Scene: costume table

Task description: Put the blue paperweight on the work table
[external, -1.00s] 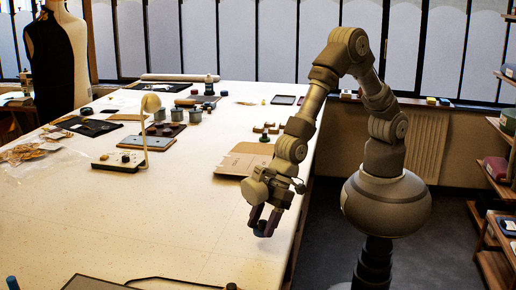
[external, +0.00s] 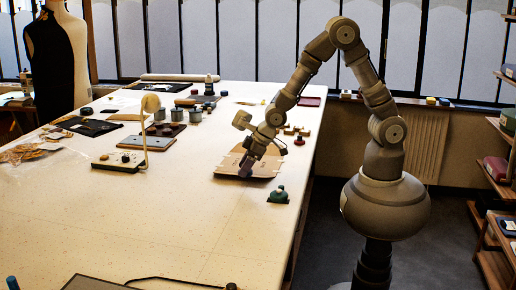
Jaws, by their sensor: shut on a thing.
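My gripper (external: 247,168) points down over the brown cardboard folder on the right part of the work table (external: 190,235). It is shut on a small dark blue thing, which I take to be the blue paperweight. The thing is mostly hidden by the dark fingers and too small to make out clearly. I cannot tell whether it touches the folder or is held just above it.
The brown folder (external: 228,172) lies under my gripper. A green object (external: 278,193) stands near the right table edge. Small blocks (external: 290,130), a lamp (external: 148,130) and grey tins (external: 177,115) stand farther back. The front middle of the table is clear.

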